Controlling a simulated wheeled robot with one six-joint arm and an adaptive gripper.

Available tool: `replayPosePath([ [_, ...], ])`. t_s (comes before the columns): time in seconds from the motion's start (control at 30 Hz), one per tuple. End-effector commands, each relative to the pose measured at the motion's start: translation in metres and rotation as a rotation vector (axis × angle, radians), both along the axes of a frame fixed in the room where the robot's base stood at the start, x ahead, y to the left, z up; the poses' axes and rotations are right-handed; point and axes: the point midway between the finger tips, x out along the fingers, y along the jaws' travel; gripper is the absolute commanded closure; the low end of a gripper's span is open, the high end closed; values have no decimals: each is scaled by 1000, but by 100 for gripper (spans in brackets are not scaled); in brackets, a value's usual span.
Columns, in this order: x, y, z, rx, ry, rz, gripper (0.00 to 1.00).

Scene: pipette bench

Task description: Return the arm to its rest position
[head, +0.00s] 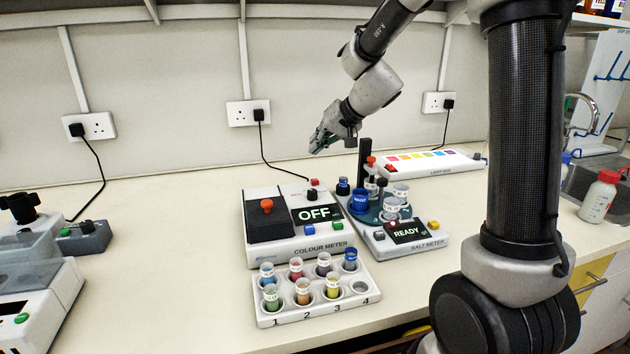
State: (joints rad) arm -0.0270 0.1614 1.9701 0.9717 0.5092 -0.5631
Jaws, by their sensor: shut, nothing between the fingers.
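My gripper (322,141) hangs at the end of my arm in the upper middle of the head view. It is shut and holds nothing. It is in the air, seen against the wall, above and behind the colour meter (270,250) and to the left of the salt meter's dark post. The colour meter's display reads OFF. The salt meter (425,245) beside it reads READY and carries several cups and a blue container (359,201).
A white rack (330,308) with numbered columns holds several coloured vials in front of the colour meter. A light box (430,163) lies behind the salt meter. A white bottle (600,197) stands at the right by the sink.

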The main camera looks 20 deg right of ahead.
Motion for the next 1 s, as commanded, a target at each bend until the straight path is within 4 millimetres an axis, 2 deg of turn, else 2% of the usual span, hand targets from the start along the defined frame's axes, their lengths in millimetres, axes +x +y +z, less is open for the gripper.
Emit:
replayPosePath([
  [0.33, -2, 2, 0, 28, 24, -19, 100],
  [0.37, -5, 2, -2, 35, 45, -19, 100],
  [0.47, -35, -2, -25, 22, 162, 8, 100],
  [0.53, -67, -10, -35, -10, 246, 36, 100],
  [0.63, -123, -28, -33, -83, 339, 73, 100],
  [0.8, -219, -71, -14, -244, 431, 104, 100],
  [0.9, -270, -98, -3, -351, 447, 104, 100],
  [1.0, -312, -121, 7, -447, 428, 96, 100],
])
